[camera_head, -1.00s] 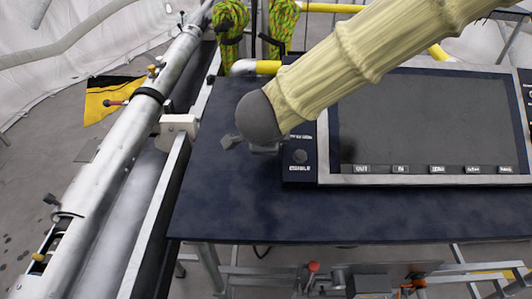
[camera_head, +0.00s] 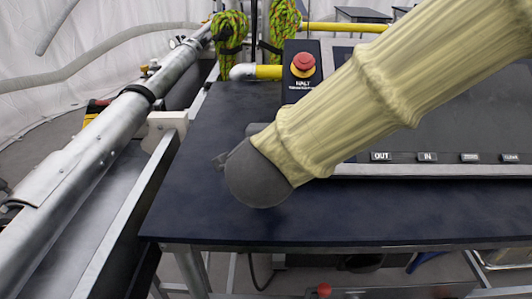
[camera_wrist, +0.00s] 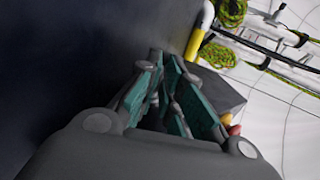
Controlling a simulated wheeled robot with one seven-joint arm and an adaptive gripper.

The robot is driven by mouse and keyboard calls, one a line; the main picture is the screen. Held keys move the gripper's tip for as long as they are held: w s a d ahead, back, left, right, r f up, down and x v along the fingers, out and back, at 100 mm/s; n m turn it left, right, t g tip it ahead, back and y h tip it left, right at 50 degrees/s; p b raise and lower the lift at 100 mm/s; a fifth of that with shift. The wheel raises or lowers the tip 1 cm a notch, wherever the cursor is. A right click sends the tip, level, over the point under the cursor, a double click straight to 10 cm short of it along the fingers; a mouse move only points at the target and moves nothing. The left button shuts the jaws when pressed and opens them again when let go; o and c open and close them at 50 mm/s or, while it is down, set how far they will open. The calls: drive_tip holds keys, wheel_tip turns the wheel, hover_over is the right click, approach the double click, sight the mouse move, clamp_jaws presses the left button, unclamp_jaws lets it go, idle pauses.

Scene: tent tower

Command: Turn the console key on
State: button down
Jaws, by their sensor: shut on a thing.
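The console (camera_head: 430,130) stands on the dark blue table, its lower left part covered by my arm in the head view. The console key is hidden there behind my arm. My gripper (camera_wrist: 172,62) shows in the wrist view with its teal-padded fingers close together against the side of a dark grey box (camera_wrist: 222,92), which looks like the console's control panel. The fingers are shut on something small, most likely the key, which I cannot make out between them. In the head view only a bit of a finger shows left of the grey wrist.
A red HALT button (camera_head: 303,65) sits at the top of the control panel. A yellow pipe (camera_head: 268,72) and green-yellow rope bundles (camera_head: 230,32) are behind the table. A metal rail (camera_head: 95,140) runs along the left. The table's front left (camera_head: 190,215) is clear.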

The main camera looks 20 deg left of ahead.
drive_tip(key=shift+f+t+b, duration=0.55)
drive_tip(key=shift+t+b, duration=0.45)
drive_tip(key=shift+b, duration=1.5)
drive_tip(key=shift+r+t+y+b, duration=0.2)
drive_tip(key=shift+t+y+b, duration=0.25)
drive_tip(key=shift+b, duration=0.55)
drive_tip(key=c, duration=1.7)
unclamp_jaws()
drive_tip(key=shift+s, duration=0.1)
drive_tip(key=shift+v, duration=3.75)
drive_tip(key=shift+c, duration=0.2)
